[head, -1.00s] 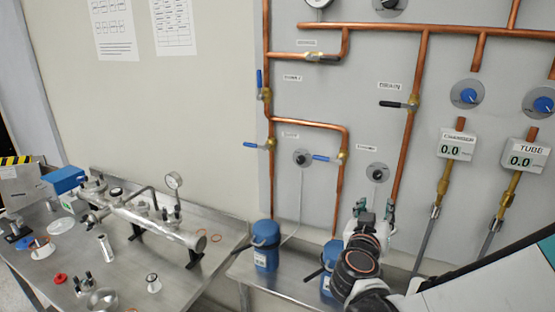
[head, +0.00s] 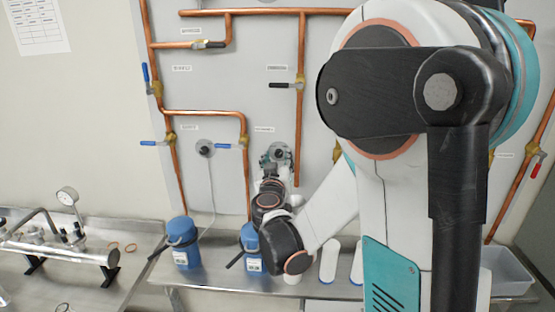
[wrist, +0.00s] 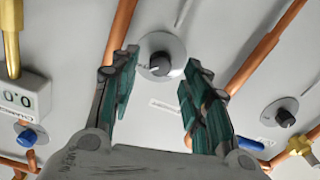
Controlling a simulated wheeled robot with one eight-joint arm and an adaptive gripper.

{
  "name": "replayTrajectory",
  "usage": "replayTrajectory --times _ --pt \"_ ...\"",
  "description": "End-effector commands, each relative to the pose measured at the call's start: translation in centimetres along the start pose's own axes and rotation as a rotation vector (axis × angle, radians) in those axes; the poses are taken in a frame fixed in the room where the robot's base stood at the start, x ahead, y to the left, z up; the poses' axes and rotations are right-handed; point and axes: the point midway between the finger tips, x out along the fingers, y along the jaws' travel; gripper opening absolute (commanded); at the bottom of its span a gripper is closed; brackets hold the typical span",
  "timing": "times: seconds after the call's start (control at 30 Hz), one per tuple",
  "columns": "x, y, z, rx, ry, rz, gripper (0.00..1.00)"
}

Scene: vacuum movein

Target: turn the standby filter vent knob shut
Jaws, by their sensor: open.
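The standby filter vent knob is a small black knob on a round grey plate; I take it to be the right one of two. It shows in the wrist view (wrist: 160,66), between my fingertips and beyond them, with a light mark on its face. In the head view the knob (head: 279,152) is partly covered by my gripper (head: 277,163). My gripper (wrist: 160,76) is open, with one green-padded finger on each side of the knob. I cannot tell whether either finger touches it.
The other black knob (head: 205,148) is to the left and also shows in the wrist view (wrist: 285,117). Blue canisters (head: 183,243) stand on the steel bench below. My arm hides much of the right side.

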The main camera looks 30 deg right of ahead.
Motion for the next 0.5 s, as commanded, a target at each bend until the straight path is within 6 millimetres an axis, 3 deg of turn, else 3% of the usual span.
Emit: replayTrajectory --times 0.2,0.5 --pt "2.0 0.0 0.0 0.000 0.000 0.000 0.43" --pt "2.3 0.0 0.0 0.000 0.000 0.000 0.43"
